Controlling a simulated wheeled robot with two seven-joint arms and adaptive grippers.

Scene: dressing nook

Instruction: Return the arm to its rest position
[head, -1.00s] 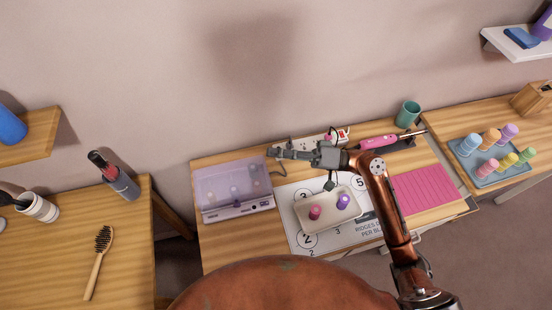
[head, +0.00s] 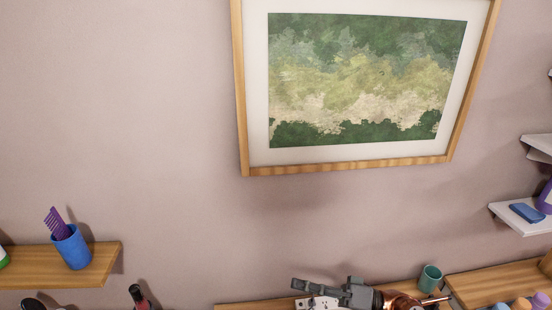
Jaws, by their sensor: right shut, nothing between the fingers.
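My right gripper (head: 303,287) shows at the bottom of the head view, its fingers pointing left. It is shut and empty, above the back of the wooden table (head: 240,306). Part of my copper-coloured right arm (head: 400,301) shows to its right, cut off by the lower edge. A white box-like thing (head: 318,303) shows just below the gripper, partly hidden. My left gripper is not in view.
A framed green landscape picture (head: 365,160) hangs on the wall. A teal cup (head: 431,277) stands to the right of my gripper. A wooden shelf (head: 25,268) at left holds a blue cup (head: 71,246) with a purple comb. A white shelf (head: 508,217) is at right.

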